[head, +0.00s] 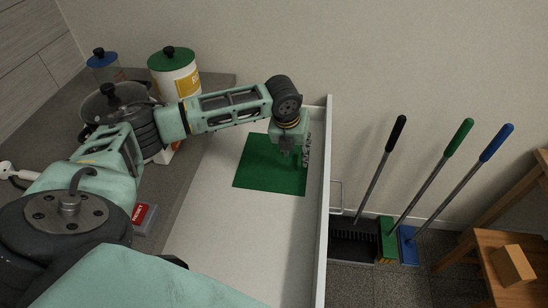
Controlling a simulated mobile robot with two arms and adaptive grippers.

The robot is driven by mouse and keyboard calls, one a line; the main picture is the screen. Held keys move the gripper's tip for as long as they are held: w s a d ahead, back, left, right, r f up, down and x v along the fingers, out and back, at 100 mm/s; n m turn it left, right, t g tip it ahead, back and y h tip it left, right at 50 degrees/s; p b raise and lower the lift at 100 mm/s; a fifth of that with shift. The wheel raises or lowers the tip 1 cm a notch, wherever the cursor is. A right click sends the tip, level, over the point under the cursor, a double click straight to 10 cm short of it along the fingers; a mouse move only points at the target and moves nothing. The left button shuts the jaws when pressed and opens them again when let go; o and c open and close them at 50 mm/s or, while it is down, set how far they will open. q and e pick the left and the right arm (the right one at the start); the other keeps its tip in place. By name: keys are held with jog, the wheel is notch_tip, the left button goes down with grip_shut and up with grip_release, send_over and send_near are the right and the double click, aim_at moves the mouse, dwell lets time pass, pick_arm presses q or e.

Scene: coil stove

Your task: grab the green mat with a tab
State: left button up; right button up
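The green mat (268,172) lies flat on the white surface, near its right raised edge. My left gripper (292,158) points down over the mat's upper right part. Its fingers are small and green-tinted against the mat, so I cannot tell whether they are open or shut, or whether they touch the mat. A tab on the mat is not clear; a pale patterned strip shows just right of the gripper. My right gripper does not show.
A pot with a black knob (109,92), a canister with a green lid (175,70) and a blue-lidded jar (103,62) stand on the grey counter at upper left. A red and white box (144,217) is nearby. Brooms (432,180) and a wooden stand (505,250) are at right.

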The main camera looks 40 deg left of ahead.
aim_at(300, 160)
pick_arm(q)
jog(key=shift+w+d+f+p, duration=0.2)
jog(key=shift+w+f, duration=0.1)
jog(key=shift+f, duration=0.2)
jog(key=shift+w+d+f+p, duration=0.15)
jog(key=shift+w+f, duration=0.1)
jog(key=shift+f, duration=0.2)
jog(key=x, duration=0.2)
jog(key=shift+w+a+f, duration=0.1)
jog(key=shift+a+f, duration=0.2)
jog(key=shift+w+f, duration=0.1)
jog(key=shift+f, duration=0.1)
jog(key=shift+d, duration=0.1)
jog(key=shift+c, duration=0.4)
jog(key=c, duration=0.6)
jog(key=shift+c, duration=0.8)
jog(key=shift+r, duration=0.1)
grip_shut()
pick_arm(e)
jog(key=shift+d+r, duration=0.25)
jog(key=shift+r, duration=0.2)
